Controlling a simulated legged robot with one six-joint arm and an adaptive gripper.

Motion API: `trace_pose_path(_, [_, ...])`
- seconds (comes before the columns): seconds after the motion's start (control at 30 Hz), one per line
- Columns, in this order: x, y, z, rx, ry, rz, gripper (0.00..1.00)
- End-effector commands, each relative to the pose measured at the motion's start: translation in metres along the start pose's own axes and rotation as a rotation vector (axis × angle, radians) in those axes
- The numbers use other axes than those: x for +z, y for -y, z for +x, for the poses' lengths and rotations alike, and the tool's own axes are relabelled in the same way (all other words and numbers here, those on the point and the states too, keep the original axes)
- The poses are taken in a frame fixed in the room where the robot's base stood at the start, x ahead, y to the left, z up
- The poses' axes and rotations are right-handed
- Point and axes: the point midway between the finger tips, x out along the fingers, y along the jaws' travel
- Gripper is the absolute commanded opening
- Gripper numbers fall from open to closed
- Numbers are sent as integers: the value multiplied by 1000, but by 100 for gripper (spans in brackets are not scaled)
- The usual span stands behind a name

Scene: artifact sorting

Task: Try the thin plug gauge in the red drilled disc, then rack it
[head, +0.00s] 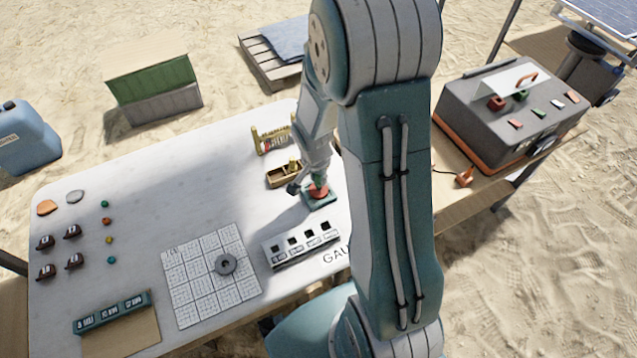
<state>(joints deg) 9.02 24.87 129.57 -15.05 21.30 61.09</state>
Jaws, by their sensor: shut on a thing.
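The red drilled disc (318,191) sits on a small green base (319,203) near the right part of the white table. My gripper (316,181) points down right above the disc. It is shut on a slim thing that I take to be the thin plug gauge, mostly hidden by the fingers. I cannot tell whether its tip is in the disc's hole or just above it. A pale rack (300,245) with several dark square openings stands just in front, by printed letters "GAU" on the table; the rest of the lettering is hidden behind my arm.
A wooden tray (281,180) and a yellow stand (257,142) are close behind and left of my gripper. A grey ring (224,265) lies on a gridded mat (190,290). Small pieces lie at the far left. The table's middle left is clear.

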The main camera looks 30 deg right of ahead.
Motion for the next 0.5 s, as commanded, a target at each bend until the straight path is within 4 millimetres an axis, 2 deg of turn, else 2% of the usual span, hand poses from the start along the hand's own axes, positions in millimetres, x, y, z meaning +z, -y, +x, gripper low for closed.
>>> trace_pose_path(0.5, [-4,0,-27,-1,-1,-1,0])
